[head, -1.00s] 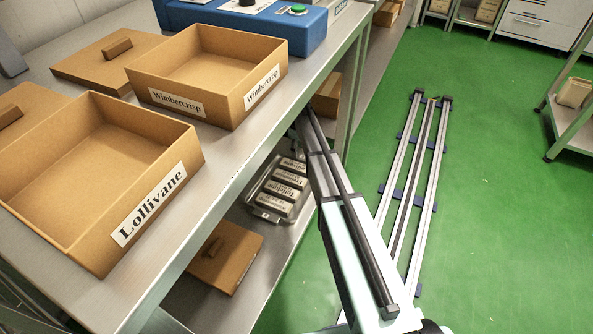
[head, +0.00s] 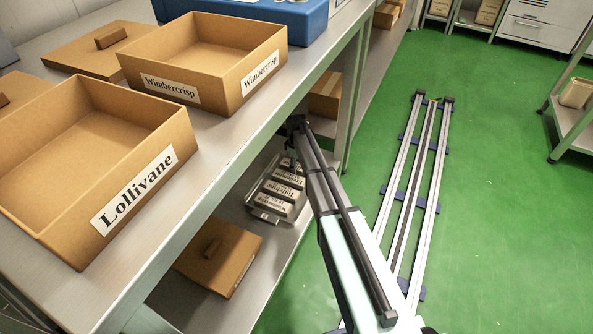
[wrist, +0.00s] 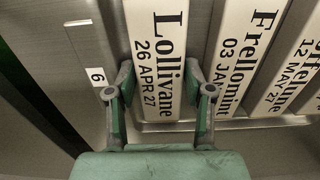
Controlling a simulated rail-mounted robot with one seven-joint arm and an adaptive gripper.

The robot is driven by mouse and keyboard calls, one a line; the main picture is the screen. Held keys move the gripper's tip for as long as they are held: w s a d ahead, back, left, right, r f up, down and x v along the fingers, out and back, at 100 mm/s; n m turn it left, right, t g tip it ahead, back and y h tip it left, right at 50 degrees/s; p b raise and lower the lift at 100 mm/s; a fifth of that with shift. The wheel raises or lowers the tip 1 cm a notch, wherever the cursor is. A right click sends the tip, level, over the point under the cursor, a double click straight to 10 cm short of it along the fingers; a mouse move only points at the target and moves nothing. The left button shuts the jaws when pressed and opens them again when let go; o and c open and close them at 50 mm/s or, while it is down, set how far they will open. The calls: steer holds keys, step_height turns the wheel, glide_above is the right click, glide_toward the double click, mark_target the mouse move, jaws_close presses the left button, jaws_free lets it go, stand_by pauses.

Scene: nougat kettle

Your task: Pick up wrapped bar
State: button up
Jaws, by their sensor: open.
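Several pale wrapped bars (head: 272,201) with black lettering lie in a row in a metal tray (head: 265,216) on the lower shelf. In the wrist view, the bar marked Lollivane 26 APR 27 (wrist: 155,50) is the leftmost, beside the tray's tag reading 6 (wrist: 97,76). My gripper (wrist: 158,80) is open, with one finger at each side of the near end of the Lollivane bar. I cannot tell whether the fingers touch it. In the head view, my gripper (head: 289,163) is small and dark at the tray's far end.
The upper shelf (head: 215,150) overhangs the tray closely. Open cardboard boxes marked Lollivane (head: 137,190) and Wimbercrisp (head: 171,87) stand on it. A brown lid (head: 215,257) lies before the tray; a brown box (head: 325,95) stands behind.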

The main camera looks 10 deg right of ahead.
steer(key=c, duration=0.9)
steer(key=shift+r, duration=0.1)
